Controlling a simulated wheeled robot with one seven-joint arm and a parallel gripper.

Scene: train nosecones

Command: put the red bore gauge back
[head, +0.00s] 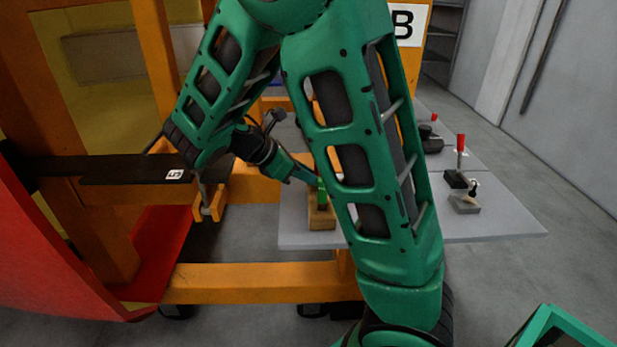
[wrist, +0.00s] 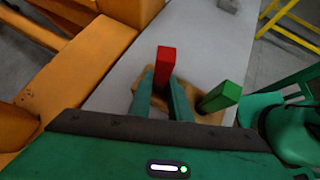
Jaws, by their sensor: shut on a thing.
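The red bore gauge shows as a red square-sided handle (wrist: 166,62) in the wrist view. My gripper (wrist: 163,88) is shut on it, one finger on each side. A tan wooden block (wrist: 205,80) lies below and around it; I cannot tell whether the gauge's lower end is in the block or above it. A green-handled gauge (wrist: 220,96) stands in the block to the right. In the head view, the gripper (head: 312,182) is at the wooden block (head: 321,216) beside the green handle (head: 322,190). The red gauge is hidden there.
The block stands on a grey table (head: 500,212), near an orange frame (head: 250,283). To the right stand a red-handled item on a black base (head: 456,179), a small grey block (head: 464,204) and a dark device (head: 430,138). The table's front right is clear.

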